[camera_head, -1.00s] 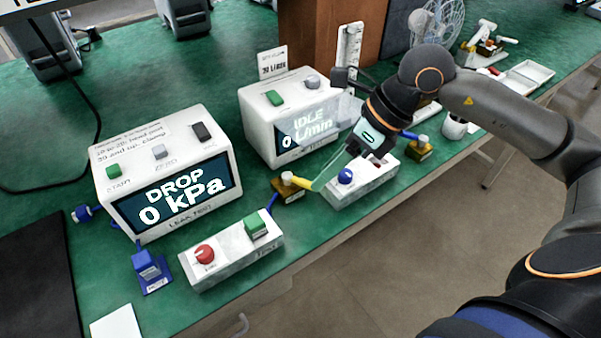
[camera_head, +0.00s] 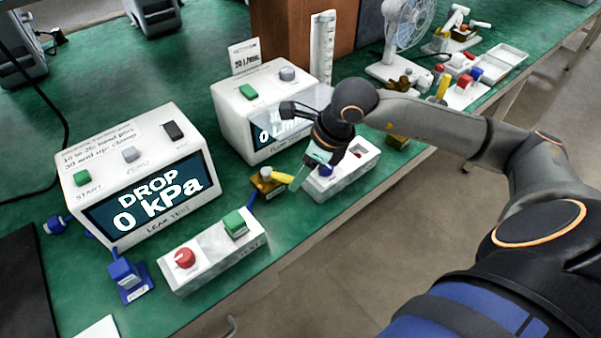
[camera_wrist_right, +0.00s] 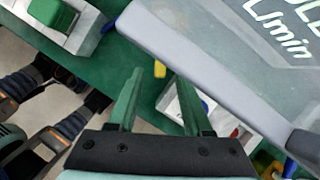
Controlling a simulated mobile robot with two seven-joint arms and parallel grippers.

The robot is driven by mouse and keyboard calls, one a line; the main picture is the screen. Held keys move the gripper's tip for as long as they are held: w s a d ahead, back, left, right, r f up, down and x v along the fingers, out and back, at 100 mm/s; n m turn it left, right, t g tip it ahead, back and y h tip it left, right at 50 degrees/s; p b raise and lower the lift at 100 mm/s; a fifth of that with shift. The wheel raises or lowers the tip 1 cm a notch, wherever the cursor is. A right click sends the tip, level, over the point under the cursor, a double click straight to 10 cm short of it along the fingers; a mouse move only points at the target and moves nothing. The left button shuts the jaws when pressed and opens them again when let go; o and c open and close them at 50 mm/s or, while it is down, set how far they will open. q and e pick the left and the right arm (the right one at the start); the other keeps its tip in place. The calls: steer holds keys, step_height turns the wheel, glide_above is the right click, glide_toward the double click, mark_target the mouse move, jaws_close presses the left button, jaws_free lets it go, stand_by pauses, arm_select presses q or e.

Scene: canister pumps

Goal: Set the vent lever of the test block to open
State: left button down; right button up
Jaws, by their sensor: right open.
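The white test block (camera_head: 215,255), marked TEST, lies in front of the leak test box. It carries a red knob (camera_head: 185,257) and a green block (camera_head: 235,224); I cannot tell which part is the vent lever or how it is set. Its green block also shows at the upper left of the right wrist view (camera_wrist_right: 52,13). My right gripper (camera_head: 297,182) is open and empty, to the right of the test block and apart from it. Its two green fingers (camera_wrist_right: 160,85) are spread in the wrist view. My left gripper is not in view.
The leak test box (camera_head: 150,190) reads DROP 0 kPa. A flow test box (camera_head: 235,110) stands behind my right gripper. A brass valve with a yellow lever (camera_head: 268,180) and another white block (camera_head: 345,178) are close to the fingers. A blue fitting (camera_head: 127,275) lies left of the test block.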

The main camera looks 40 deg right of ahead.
steer(key=shift+w+f, duration=0.1)
steer(key=shift+f, duration=0.3)
steer(key=shift+c, duration=0.2)
jaws_close()
steer(key=shift+r, duration=0.1)
stand_by(0.9)
